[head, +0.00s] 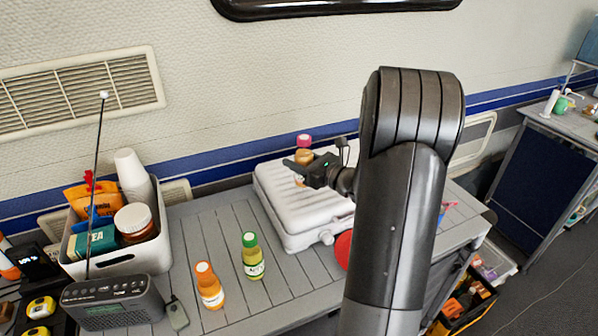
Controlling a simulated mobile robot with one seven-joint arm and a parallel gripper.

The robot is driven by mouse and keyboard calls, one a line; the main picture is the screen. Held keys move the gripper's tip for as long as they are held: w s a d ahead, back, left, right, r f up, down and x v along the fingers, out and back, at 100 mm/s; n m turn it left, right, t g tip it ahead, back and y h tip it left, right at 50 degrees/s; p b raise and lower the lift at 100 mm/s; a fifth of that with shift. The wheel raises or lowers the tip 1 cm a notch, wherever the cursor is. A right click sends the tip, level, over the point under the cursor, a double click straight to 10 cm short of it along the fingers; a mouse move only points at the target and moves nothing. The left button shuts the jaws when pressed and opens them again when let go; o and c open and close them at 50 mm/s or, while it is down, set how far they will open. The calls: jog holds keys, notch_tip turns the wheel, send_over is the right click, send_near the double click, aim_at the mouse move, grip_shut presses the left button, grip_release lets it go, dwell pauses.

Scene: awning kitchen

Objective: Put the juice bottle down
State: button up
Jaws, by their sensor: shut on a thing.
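A juice bottle (303,155) with a pink-red cap and an orange body is in the head view, upright at the white case. My gripper (302,167) is shut on this bottle from the right, and its dark fingers hide the lower part. The bottle is over the top of the white ribbed case (290,205); I cannot tell whether its base touches the lid.
A white bin (125,258) with a tea box, a jar and cups stands at the left. A black radio (112,302) with a tall antenna is in front of it. A red round thing (343,250) is partly hidden by my arm.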

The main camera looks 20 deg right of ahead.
jog(key=shift+a+f, duration=0.1)
jog(key=shift+f, duration=1.95)
jog(key=shift+f, duration=0.1)
jog(key=o, duration=1.2)
jog(key=shift+c, duration=0.2)
